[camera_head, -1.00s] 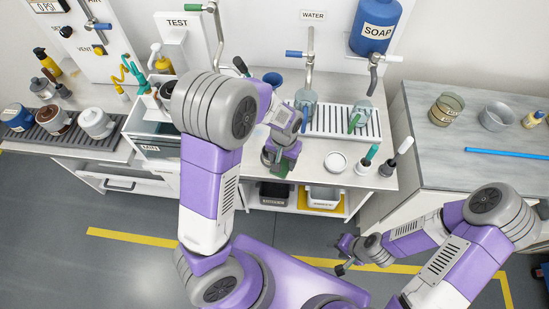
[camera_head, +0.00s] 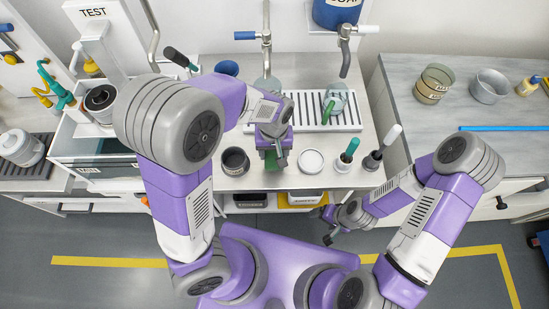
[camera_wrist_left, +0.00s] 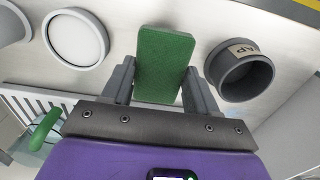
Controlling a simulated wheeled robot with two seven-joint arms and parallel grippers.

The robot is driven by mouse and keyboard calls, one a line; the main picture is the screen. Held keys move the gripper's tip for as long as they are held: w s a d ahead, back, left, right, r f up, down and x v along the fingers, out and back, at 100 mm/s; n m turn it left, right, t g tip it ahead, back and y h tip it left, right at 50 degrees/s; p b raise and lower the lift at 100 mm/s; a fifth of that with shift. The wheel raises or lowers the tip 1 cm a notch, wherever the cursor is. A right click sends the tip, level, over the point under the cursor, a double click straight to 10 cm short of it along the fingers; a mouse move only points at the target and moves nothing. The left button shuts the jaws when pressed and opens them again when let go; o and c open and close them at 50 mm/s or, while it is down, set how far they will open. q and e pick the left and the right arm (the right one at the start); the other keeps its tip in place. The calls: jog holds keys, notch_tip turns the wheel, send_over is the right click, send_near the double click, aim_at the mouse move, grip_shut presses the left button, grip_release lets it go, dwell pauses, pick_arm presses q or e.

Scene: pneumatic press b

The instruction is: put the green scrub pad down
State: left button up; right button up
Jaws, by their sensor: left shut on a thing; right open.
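My left gripper (camera_head: 273,158) is shut on the green scrub pad (camera_wrist_left: 165,62), which stands out past the fingertips in the left wrist view. In the head view, a little of the pad (camera_head: 271,166) shows below the gripper, near the front edge of the sink counter. The pad is between a dark round cup (camera_head: 235,161) and a round white dish (camera_head: 311,161). Whether the pad touches the counter cannot be told. My right gripper (camera_head: 329,228) is open and empty, low in front of the counter.
A green-handled brush (camera_head: 348,151) and a dark holder with a white handle (camera_head: 379,154) stand right of the dish. A slotted drain rack (camera_head: 314,120) with glassware lies behind. Bins (camera_head: 303,198) sit under the counter. A side bench (camera_head: 448,134) is at right.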

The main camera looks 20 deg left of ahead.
aim_at(274, 154)
pick_arm(q)
notch_tip(274, 154, down, 4)
jog(key=shift+w+f+b, duration=0.1)
jog(key=shift+f+b, duration=0.05)
jog(key=shift+b, duration=0.75)
jog(key=o, duration=0.5)
jog(key=shift+f, duration=0.1)
jog(key=o, duration=0.4)
jog(key=shift+o, duration=0.2)
notch_tip(274, 154, up, 12)
jog(key=p, duration=0.5)
jog(key=shift+r, duration=0.25)
